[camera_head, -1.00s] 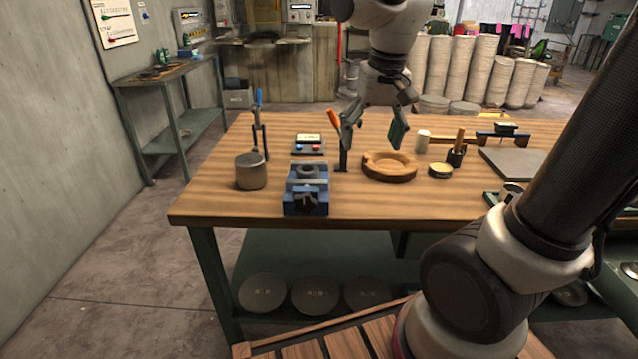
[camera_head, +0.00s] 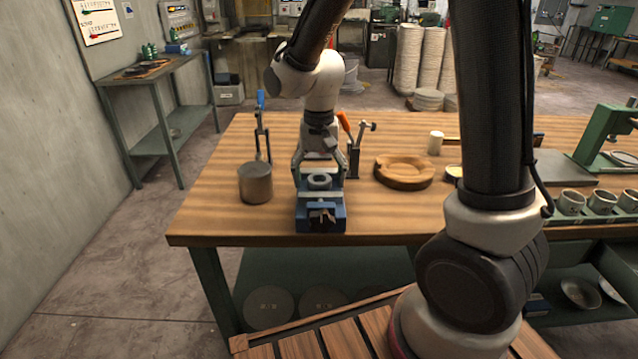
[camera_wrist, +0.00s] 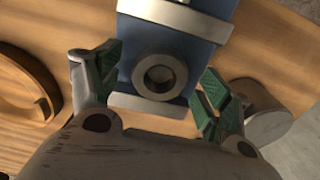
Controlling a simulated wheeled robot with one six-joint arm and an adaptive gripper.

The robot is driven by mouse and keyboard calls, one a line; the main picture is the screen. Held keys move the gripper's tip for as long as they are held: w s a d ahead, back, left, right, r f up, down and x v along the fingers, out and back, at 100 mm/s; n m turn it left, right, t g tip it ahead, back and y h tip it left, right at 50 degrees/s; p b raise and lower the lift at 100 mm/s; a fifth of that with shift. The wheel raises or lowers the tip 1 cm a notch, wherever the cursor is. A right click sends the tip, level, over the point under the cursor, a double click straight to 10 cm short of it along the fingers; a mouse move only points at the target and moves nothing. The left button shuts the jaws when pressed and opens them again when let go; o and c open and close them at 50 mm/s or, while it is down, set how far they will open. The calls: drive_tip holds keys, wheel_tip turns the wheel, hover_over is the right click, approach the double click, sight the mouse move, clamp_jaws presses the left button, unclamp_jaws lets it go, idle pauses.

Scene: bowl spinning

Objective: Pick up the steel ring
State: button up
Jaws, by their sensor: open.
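The steel ring (camera_head: 319,182) is a thick grey ring lying flat on top of the blue vise (camera_head: 320,215) near the table's front left. In the wrist view the ring (camera_wrist: 177,76) shows its round hole, with the blue vise body (camera_wrist: 150,42) around it. My gripper (camera_head: 320,172) is just above and behind the ring in the head view. In the wrist view my gripper (camera_wrist: 152,90) is open, with one green-padded finger on each side of the ring. Both fingers appear apart from the ring.
A grey metal cylinder (camera_head: 255,183) stands left of the vise, close to one finger in the wrist view. A round wooden dish (camera_head: 404,181) and an orange-handled clamp (camera_head: 352,145) are to the right. A blue-handled clamp (camera_head: 262,125) stands behind the cylinder.

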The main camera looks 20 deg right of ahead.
drive_tip(key=c, duration=1.4)
